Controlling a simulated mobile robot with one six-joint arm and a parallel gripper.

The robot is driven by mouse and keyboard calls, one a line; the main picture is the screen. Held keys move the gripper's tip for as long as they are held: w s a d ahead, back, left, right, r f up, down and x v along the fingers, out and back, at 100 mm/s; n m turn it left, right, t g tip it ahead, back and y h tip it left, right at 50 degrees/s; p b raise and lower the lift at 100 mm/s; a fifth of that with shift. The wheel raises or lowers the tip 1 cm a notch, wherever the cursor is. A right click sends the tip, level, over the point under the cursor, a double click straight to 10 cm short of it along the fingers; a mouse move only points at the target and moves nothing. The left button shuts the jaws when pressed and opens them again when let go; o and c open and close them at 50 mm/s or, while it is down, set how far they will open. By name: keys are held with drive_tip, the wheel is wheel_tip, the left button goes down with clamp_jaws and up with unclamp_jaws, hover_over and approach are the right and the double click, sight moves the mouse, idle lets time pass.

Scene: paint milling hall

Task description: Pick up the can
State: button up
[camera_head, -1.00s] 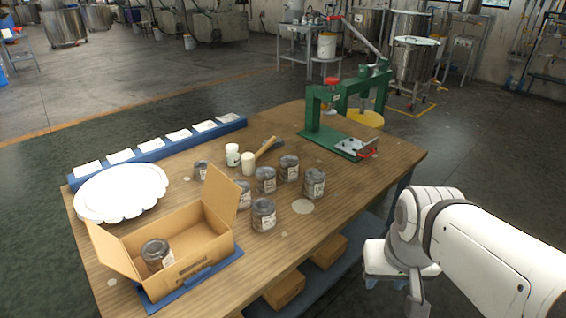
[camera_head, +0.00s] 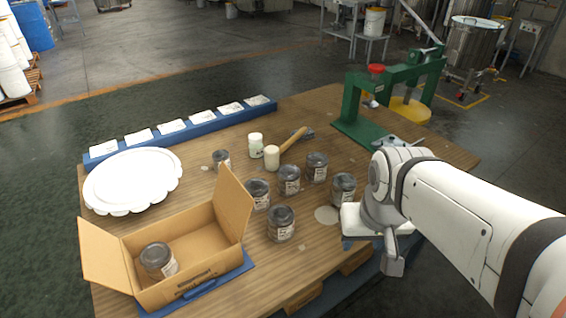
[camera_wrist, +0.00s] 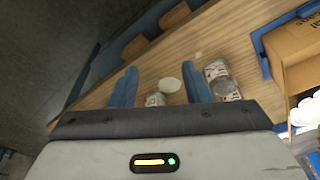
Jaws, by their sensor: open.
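Several labelled cans with dark lids stand on the wooden table; the frames do not single one out. In the head view, a front can (camera_head: 281,224) stands right of the carton, and another can (camera_head: 343,188) is rightmost, close to my arm. One more can (camera_head: 158,261) is inside the open carton (camera_head: 205,275). My gripper, best seen in the wrist view (camera_wrist: 160,88), is open and empty, with two blue fingers apart. Beyond them, a can (camera_wrist: 155,100) appears partly hidden between the fingers, and other cans (camera_wrist: 216,71) appear right of them.
A white scalloped tray (camera_head: 135,178) lies at the table's left. A blue rack (camera_head: 190,133) with white cards runs along the back. A green press (camera_head: 353,105) stands at the back right.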

sight(280, 224)
drive_tip(key=shift+o, duration=0.7)
drive_tip(key=shift+w+a, duration=0.2)
drive_tip(key=shift+w, duration=0.25)
drive_tip(key=o, duration=0.6)
drive_tip(key=w+a+f+m+g+p, duration=0.1)
drive_tip(key=w+a+f, duration=0.1)
drive_tip(key=w+a, duration=0.4)
drive_tip(key=w, duration=0.3)
drive_tip(key=shift+m+p, duration=0.4)
drive_tip(key=shift+o, duration=1.2)
drive_tip(key=w+a+f+m+g+p, duration=0.1)
drive_tip(key=w+a+f, duration=0.4)
drive_tip(key=w, duration=0.1)
drive_tip(key=shift+a, duration=0.4)
drive_tip(key=shift+m+g, duration=0.3)
drive_tip(key=shift+m, duration=0.3)
drive_tip(key=w+a+f, duration=0.1)
drive_tip(key=a+f, duration=0.1)
drive_tip(key=w+a+f, duration=0.1)
drive_tip(key=f, duration=0.1)
drive_tip(key=shift+w+a+f, duration=0.1)
drive_tip(key=shift+w+a, duration=0.15)
drive_tip(key=shift+w, duration=0.05)
drive_tip(key=shift+w+d+f+p, duration=0.1)
drive_tip(key=shift+f+p, duration=0.6)
drive_tip(key=shift+f, duration=3.05)
